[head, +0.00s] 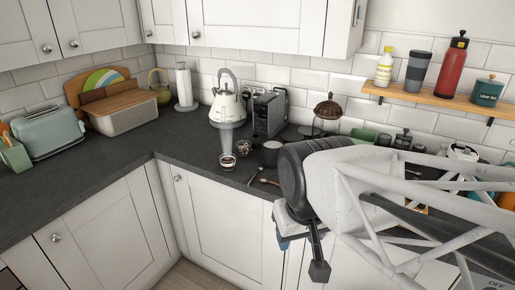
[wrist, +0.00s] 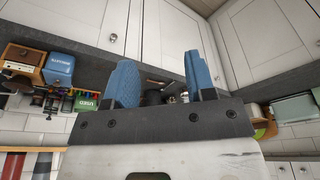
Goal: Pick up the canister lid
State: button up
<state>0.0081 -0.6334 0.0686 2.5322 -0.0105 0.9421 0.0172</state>
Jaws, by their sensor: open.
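A teal canister (head: 486,94) stands upright at the right end of the wall shelf in the head view. I cannot tell whether this is the task's lid, and I see no loose lid clearly. My gripper (head: 303,256) hangs low in front of the white cabinets, below the counter edge and well away from the shelf. In the wrist view my gripper (wrist: 162,80) shows two blue fingers spread apart with nothing between them. My arm hides part of the right counter.
The wooden shelf (head: 440,101) also holds a red bottle (head: 452,68), a grey tumbler (head: 417,72) and a yellow-white bottle (head: 384,68). The counter's front left is clear.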

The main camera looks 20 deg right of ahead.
jog(key=w+d+r+m, duration=0.2)
jog(key=w+r, duration=0.1)
jog(key=w, duration=0.5)
jog(key=w+d+r+m, duration=0.1)
jog(key=w+r+m, duration=0.15)
jog(key=w, duration=0.65)
jog(key=m+g, duration=0.3)
jog(key=m, duration=0.8)
send_over(285, 147)
notch_tip(285, 147, down, 16)
jog(key=shift+a+f, duration=0.1)
jog(key=shift+w+d+f+m, duration=0.25)
jog(key=shift+w+f, duration=0.1)
jog(key=shift+w, duration=0.05)
jog(key=shift+f, duration=1.3)
